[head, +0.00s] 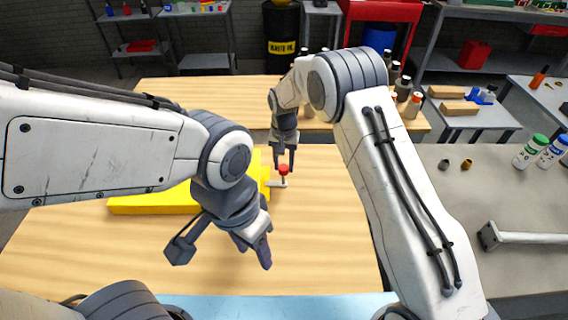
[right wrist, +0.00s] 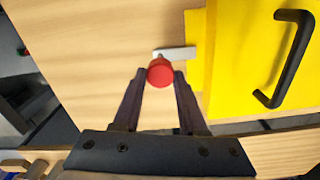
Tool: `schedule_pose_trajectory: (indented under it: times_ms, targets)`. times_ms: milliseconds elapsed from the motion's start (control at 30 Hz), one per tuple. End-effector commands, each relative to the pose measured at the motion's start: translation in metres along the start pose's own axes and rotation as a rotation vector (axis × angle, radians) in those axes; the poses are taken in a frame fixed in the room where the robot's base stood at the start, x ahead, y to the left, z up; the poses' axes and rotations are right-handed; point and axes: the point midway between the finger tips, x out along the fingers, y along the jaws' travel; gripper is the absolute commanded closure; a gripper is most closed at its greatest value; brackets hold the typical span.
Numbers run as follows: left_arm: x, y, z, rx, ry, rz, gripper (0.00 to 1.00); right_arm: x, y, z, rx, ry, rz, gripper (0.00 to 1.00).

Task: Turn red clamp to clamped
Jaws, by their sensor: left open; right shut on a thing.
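The red clamp (head: 284,168) has a round red knob on a thin stem above a short light metal bar, at the right side of the yellow chassis (head: 150,206). In the right wrist view the red knob (right wrist: 160,72) lies between my fingertips, and the metal bar (right wrist: 176,53) runs to the yellow chassis (right wrist: 228,70). My right gripper (head: 284,160) points down and is shut on the knob. My left gripper (head: 222,251) is open and empty over the wooden table, nearer the front, and its arm hides part of the chassis.
A black handle (right wrist: 289,60) stands on the chassis. The wooden table (head: 325,245) is clear at the front right. A grey table (head: 445,205) at the right holds bottles and a metal tool (head: 520,238). Several bottles stand on a table behind.

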Motion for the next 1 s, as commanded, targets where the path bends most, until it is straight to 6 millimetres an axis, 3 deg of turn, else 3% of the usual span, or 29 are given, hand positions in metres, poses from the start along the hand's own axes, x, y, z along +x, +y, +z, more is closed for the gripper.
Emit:
schedule_pose_trajectory:
  times_ms: [267, 300, 367, 400, 767, 1000]
  targets:
    - [0.0, 0.0, 0.0, 0.0, 0.0, 0.0, 0.5, -0.002, 0.0, -0.001, 0.005, 0.003, -0.003, 1.0]
    - [0.0, 0.0, 0.0, 0.0, 0.0, 0.0, 0.5, -0.002, 0.0, -0.001, 0.005, 0.003, -0.003, 0.55]
    - [0.0, 0.0, 0.0, 0.0, 0.0, 0.0, 0.5, -0.002, 0.0, -0.001, 0.005, 0.003, -0.003, 0.32]
    - [0.0, 0.0, 0.0, 0.0, 0.0, 0.0, 0.5, -0.002, 0.0, -0.001, 0.004, 0.003, -0.003, 0.28]
    - [0.002, 0.0, 0.0, 0.0, 0.0, 0.0, 0.5, -0.005, -0.001, -0.001, 0.002, 0.003, -0.002, 0.28]
    - [0.013, -0.001, 0.001, 0.0, 0.0, 0.0, 0.5, -0.044, -0.001, -0.002, 0.002, 0.006, -0.005, 0.28]
